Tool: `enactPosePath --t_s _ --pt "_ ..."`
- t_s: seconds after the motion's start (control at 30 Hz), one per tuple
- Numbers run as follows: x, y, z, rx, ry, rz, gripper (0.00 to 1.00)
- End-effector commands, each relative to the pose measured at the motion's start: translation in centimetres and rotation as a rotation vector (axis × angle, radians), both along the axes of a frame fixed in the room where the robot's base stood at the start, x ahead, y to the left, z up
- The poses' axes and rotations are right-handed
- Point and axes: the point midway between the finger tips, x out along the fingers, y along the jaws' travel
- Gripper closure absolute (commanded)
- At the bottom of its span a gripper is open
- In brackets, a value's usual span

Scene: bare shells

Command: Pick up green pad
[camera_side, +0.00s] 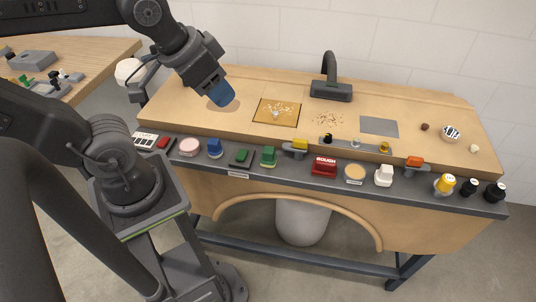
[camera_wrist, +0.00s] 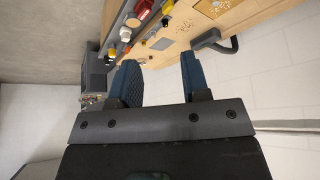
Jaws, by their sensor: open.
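A flat dark green pad (camera_side: 241,156) lies on the grey front shelf of the bench in the side view, above a small white label. A taller green piece (camera_side: 269,157) stands just to its right. I cannot tell for sure which of the two is called the green pad. My gripper (camera_side: 222,94) is above the left part of the bench top, behind and above the shelf, with blue fingers. In the wrist view my gripper (camera_wrist: 160,74) has its two blue fingers spread apart with nothing between them. The green pad is not clearly visible in the wrist view.
On the shelf (camera_side: 330,186), a blue piece (camera_side: 214,148) and pink disc (camera_side: 189,147) stand left of the green pad. A yellow-topped piece (camera_side: 296,148) and red ROUGH block (camera_side: 324,165) stand right. A wooden board (camera_side: 277,112) and black lamp (camera_side: 331,90) are behind.

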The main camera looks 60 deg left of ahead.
Motion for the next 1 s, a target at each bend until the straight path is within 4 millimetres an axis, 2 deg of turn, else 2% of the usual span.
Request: enactPosePath --t_s 0.47,0.57,0.77,1.0 --pt "0.0 0.0 0.0 -0.001 0.002 0.003 0.55" --pt "0.6 0.2 -0.5 -0.002 0.02 0.041 0.55" --pt "4.0 0.9 -3.8 -0.01 0.092 0.279 0.55" --pt "8.4 1.1 -9.8 -0.014 0.114 0.599 0.55"
